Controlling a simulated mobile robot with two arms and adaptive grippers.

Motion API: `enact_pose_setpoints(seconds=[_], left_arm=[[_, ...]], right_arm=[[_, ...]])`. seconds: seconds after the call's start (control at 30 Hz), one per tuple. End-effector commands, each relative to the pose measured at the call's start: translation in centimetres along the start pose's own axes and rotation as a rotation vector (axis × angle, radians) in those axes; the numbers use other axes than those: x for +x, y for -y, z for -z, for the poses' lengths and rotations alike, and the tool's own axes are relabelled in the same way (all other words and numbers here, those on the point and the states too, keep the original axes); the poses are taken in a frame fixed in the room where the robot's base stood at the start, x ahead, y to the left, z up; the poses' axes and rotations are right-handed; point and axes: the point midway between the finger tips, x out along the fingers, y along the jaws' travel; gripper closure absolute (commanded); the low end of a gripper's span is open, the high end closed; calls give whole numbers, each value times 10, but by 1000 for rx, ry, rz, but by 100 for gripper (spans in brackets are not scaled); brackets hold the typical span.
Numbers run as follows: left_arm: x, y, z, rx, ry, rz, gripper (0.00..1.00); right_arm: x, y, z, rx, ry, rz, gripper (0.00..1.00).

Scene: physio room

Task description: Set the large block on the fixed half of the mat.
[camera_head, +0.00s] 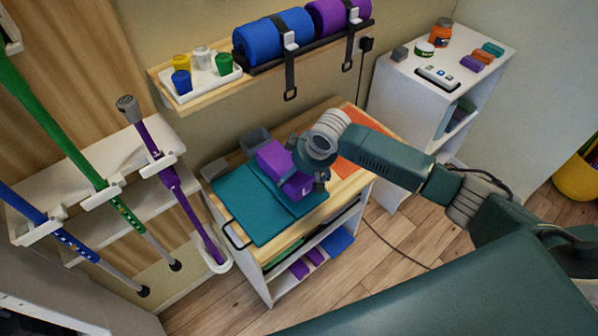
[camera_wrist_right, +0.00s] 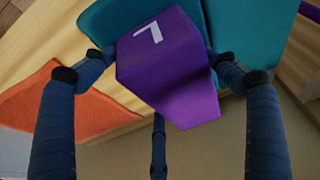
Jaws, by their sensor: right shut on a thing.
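The large block (camera_head: 279,163) is purple with a white L on one face. My right gripper (camera_head: 304,172) is shut on it, and the block also shows between the fingers in the right wrist view (camera_wrist_right: 168,75). The block is at the teal mat (camera_head: 245,207), over its right and back part. The mat lies on a wooden-topped cart and has a fold line between two halves. I cannot tell whether the block touches the mat. My gripper hides part of the block and of the right half. My left gripper is not in view.
A black handle (camera_head: 236,236) is at the cart's left end. A wall shelf (camera_head: 195,92) with cups and strapped rolls hangs above.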

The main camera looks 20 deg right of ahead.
Motion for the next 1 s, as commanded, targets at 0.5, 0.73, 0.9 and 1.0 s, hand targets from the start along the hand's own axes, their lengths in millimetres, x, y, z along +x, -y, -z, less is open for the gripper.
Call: enact_pose_setpoints(seconds=[0.5, 0.73, 0.9, 1.0], left_arm=[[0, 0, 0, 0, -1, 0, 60], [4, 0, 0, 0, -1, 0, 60], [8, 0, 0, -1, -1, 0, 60], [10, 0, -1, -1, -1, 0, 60]], right_arm=[[-2, 0, 1, 0, 0, -1, 0], [-40, -1, 1, -1, -3, -1, 0], [-77, -1, 1, -1, -3, -1, 0], [-96, -1, 1, 0, -2, -1, 0]])
